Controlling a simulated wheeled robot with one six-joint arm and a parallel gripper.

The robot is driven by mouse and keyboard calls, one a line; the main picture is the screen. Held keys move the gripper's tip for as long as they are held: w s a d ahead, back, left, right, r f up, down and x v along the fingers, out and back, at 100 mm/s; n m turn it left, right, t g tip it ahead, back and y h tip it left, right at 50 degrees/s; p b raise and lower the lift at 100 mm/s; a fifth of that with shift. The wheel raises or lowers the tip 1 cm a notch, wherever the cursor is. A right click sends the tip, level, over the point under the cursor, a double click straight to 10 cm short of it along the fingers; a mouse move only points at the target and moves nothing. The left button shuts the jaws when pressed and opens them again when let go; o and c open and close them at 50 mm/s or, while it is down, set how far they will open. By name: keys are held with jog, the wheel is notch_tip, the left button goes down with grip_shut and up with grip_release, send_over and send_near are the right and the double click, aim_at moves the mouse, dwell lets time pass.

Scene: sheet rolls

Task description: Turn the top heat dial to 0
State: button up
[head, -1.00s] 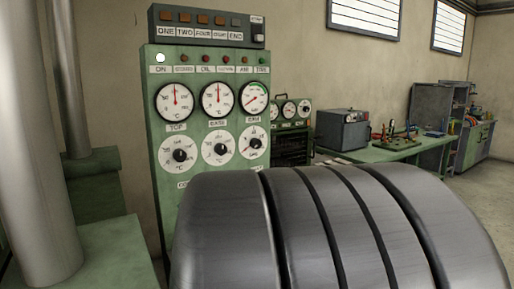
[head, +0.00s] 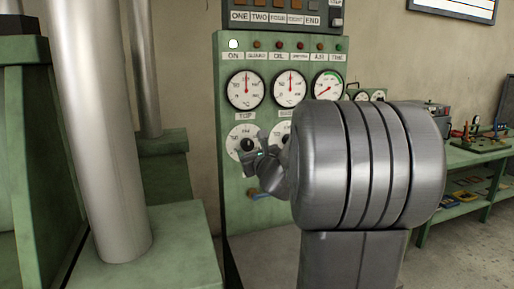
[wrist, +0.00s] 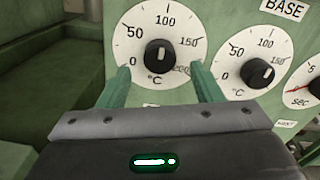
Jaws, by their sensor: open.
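The top heat dial (head: 240,131) is the left white dial in the lower row of the green panel, under the label TOP. In the wrist view its white face (wrist: 137,31) is marked 50, 100 and 150, with °C below. Its round black knob (wrist: 160,56) sits at the centre; I cannot tell its exact setting. My gripper (wrist: 161,70) is open, its two green fingers on either side of the lower part of the dial. The knob lies between and just beyond the fingertips, and nothing is held. In the head view my gripper (head: 256,152) partly covers the dial.
The base dial (wrist: 248,60) is close on the right, with another dial beyond it. Round gauges (head: 246,90) and a row of lamps are above. A green machine with a metal column (head: 100,130) stands left. A green workbench (head: 470,157) is at the right.

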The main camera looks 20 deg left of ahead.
aim_at(249, 147)
jog(key=shift+x, duration=1.6)
jog(key=c, duration=1)
